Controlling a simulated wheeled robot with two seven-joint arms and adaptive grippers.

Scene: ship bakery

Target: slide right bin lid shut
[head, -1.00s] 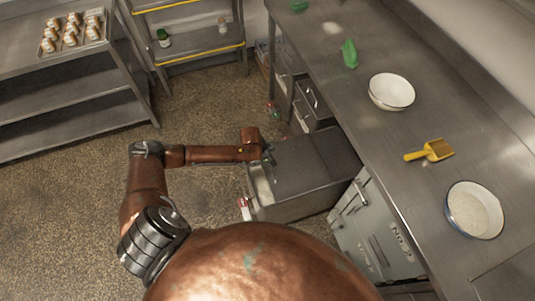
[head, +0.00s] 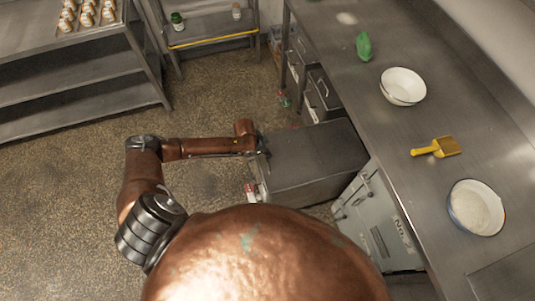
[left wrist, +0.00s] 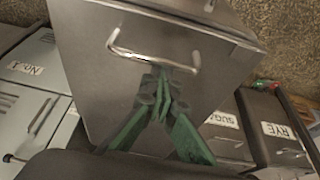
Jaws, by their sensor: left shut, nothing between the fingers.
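The grey metal bin (head: 291,192) stands pulled out from under the counter, its flat lid (head: 315,155) lying over the top. No open gap shows at its left end, though my arm hides part of that edge. My left gripper (head: 262,148) is at the left end of the lid. In the left wrist view, its green fingers (left wrist: 163,98) are shut and empty, close to the wire handle (left wrist: 150,57) on a metal face of the bin. I cannot tell whether they touch it. My right gripper is not in view.
Pale bins labelled "No." (head: 380,225) and dark bins (head: 322,95) sit under the counter. Shelving (head: 75,105) stands at left; the floor (head: 70,190) between is clear.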

